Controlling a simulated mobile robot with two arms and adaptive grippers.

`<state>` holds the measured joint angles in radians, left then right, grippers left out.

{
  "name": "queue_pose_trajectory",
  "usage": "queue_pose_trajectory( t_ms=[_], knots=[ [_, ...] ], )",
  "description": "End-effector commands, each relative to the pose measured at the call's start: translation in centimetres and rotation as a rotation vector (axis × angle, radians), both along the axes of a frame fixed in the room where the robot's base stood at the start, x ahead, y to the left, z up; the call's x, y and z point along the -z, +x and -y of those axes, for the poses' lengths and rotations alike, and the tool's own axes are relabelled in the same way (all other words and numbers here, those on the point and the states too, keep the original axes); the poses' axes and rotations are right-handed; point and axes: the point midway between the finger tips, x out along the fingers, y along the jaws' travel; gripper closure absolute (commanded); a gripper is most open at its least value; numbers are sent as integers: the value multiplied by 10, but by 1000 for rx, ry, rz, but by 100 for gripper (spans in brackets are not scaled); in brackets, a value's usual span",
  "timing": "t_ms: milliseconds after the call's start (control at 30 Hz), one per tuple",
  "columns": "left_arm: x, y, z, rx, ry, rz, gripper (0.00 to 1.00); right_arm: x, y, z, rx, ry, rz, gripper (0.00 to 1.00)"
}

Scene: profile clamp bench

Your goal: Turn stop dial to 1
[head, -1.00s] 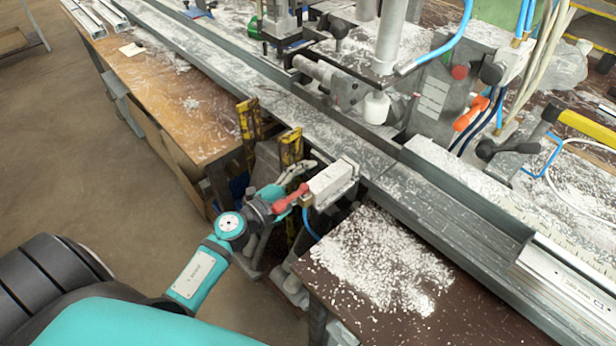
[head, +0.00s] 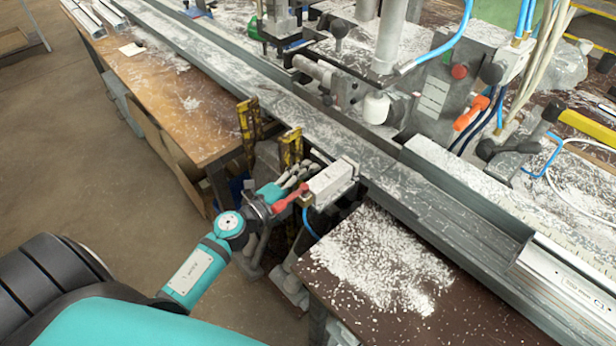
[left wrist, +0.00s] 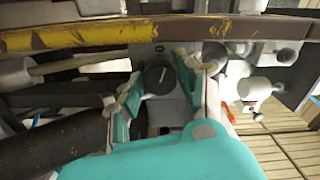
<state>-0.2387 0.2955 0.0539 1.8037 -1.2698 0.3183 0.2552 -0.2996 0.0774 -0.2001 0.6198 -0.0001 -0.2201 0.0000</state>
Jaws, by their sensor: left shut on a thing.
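The stop dial (left wrist: 158,77) is a dark round knob with a light pointer line, on a grey plate in the left wrist view. Its number markings are too small to read. My left gripper (left wrist: 161,82) is shut on the dial, with one finger on each side of it. In the head view my left gripper (head: 288,180) is beside a grey-white block, and the dial is hidden there. My right gripper is not in view.
A red lever (head: 291,197) and a grey-white block (head: 330,181) are close to my left gripper. Yellow, worn uprights (head: 290,148) stand just behind it. A long metal rail (head: 440,225) runs past. A chip-covered brown table (head: 380,265) is to the right.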

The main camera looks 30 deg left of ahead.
Motion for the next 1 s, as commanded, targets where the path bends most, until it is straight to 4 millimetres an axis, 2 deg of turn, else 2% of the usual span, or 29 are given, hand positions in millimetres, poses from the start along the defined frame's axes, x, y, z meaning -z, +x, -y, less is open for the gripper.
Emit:
queue_pose_trajectory(
  t_ms=[600,1000],
  knots=[
    [1,0,1,3,508,175,96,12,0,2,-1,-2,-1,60],
    [1,-1,1,3,660,228,96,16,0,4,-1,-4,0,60]
  ],
)
